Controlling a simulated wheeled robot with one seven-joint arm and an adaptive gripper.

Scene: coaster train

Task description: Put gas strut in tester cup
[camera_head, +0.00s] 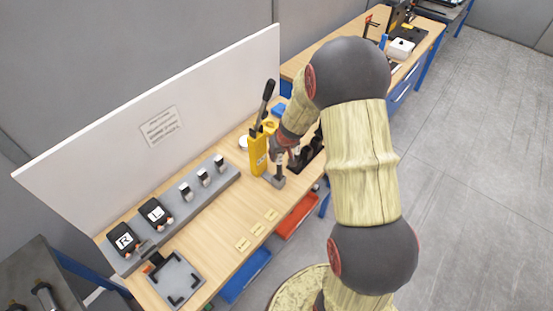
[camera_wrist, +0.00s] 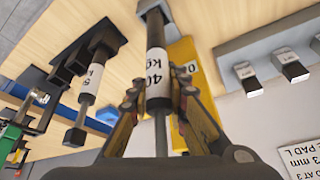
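My gripper (camera_wrist: 160,95) is shut on a gas strut (camera_wrist: 156,62) with a black body, a white "40 kg" label and a thin silver rod. In the head view my gripper (camera_head: 284,148) is beside the yellow tester (camera_head: 258,153) with its black lever, and the strut points down toward the tester's grey foot (camera_head: 273,181). In the wrist view a grey piece (camera_wrist: 152,5) shows at the strut's far end, probably the cup. I cannot tell whether the strut is seated in it or just above it. The yellow tester (camera_wrist: 184,52) is close behind the strut.
Another labelled strut (camera_wrist: 88,88) stands in a black holder (camera_wrist: 62,75) beside my gripper. A grey rail (camera_head: 190,200) with small blocks and black R and L pads runs along the white back panel (camera_head: 160,125). Name tags (camera_head: 257,229) lie at the front; the wood between is clear.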

